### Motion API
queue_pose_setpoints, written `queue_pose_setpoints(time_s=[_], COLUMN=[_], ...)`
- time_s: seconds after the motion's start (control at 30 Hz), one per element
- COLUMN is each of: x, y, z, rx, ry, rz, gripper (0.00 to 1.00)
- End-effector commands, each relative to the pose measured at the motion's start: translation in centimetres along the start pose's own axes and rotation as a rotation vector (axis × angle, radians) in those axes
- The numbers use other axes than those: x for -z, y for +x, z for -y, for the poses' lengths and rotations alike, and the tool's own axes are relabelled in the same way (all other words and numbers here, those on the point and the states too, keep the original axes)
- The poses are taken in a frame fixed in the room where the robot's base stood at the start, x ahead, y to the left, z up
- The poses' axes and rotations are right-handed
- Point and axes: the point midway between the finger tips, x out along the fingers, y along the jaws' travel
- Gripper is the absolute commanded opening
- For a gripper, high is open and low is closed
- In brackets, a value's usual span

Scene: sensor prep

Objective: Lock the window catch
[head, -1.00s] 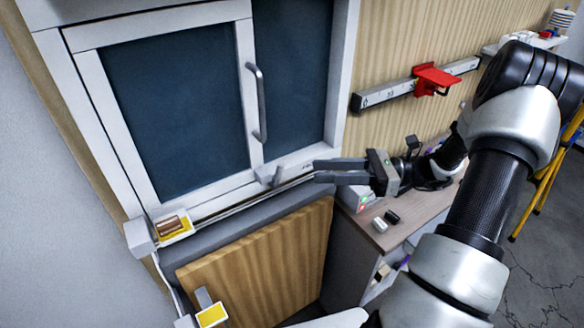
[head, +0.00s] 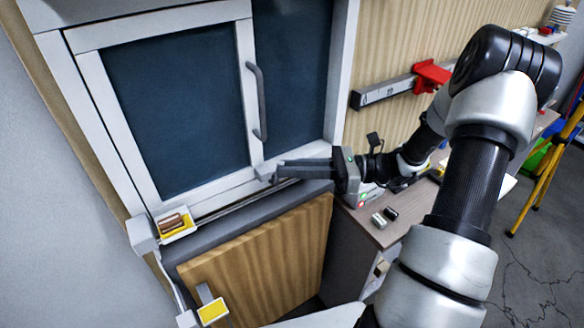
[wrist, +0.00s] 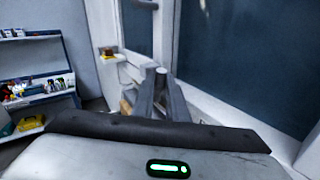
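The window catch (head: 264,173) is a small grey piece on the white frame, at the lower right corner of the left sash (head: 175,115). In the wrist view a grey knob-like part of the catch (wrist: 161,72) shows just beyond and between the fingertips. My gripper (head: 279,169) points left along the sill, with its tips at the catch. In the wrist view the two fingers (wrist: 161,88) are apart with a narrow gap between them. I cannot tell whether either finger touches the catch, which is partly hidden by the fingers in the head view.
A long grey handle (head: 257,100) stands on the sash above the catch. A desk (head: 385,232) with small items stands under my forearm. A red bracket (head: 432,76) is on the wall rail.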

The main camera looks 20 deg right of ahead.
Motion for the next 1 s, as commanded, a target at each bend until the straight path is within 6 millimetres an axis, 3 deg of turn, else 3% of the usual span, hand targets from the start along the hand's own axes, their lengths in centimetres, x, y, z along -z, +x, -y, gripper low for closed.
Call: queue_pose_setpoints(time_s=[0.3, 0.57, 0.6, 0.7, 1.0], x=[-0.84, -0.34, -0.34, -0.35, -0.35], y=[0.40, 0.45, 0.45, 0.45, 0.38], z=[-0.35, -0.36, -0.35, -0.35, -0.35], rx=[0.012, 0.015, 0.015, 0.015, 0.015], ry=[-0.056, -0.071, -0.071, -0.071, -0.071], rz=[-0.086, -0.109, -0.109, -0.109, -0.109], gripper=[0.00, 0.00, 0.15, 0.32, 0.32])
